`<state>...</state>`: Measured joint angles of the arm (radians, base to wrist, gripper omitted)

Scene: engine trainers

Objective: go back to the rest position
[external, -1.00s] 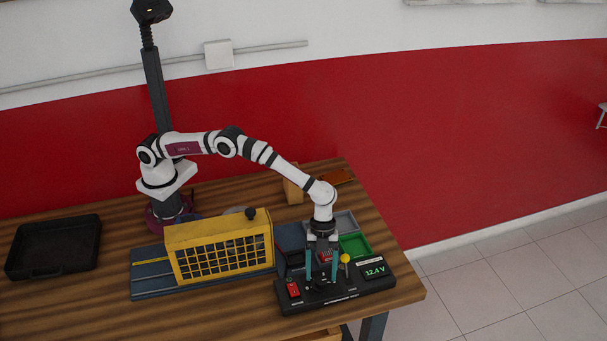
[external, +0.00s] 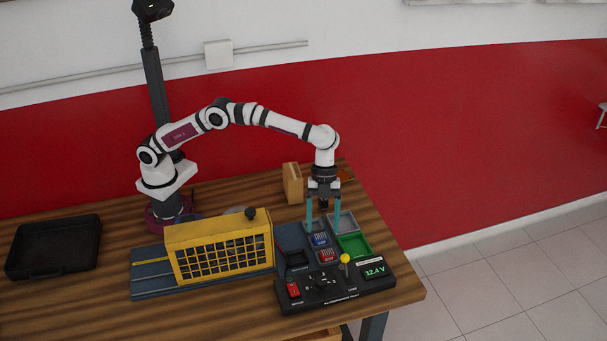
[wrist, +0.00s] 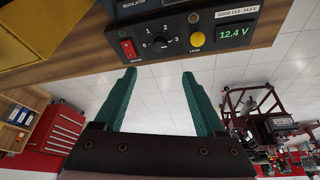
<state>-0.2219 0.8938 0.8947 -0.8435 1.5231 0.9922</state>
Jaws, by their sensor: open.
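My gripper (external: 323,222) is open and empty, its two teal fingers pointing down above the trays behind the control panel. In the wrist view its fingers (wrist: 160,95) stand apart with nothing between them. The panel also shows at the top of the wrist view (wrist: 170,50). My gripper is clear of the panel.
A yellow caged unit (external: 220,250) stands left of the panel. Behind the panel are a blue block (external: 320,240), a red block (external: 328,256), a green tray (external: 356,244) and a grey tray (external: 344,221). A wooden block (external: 292,184) stands behind. A black tray (external: 54,246) lies far left.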

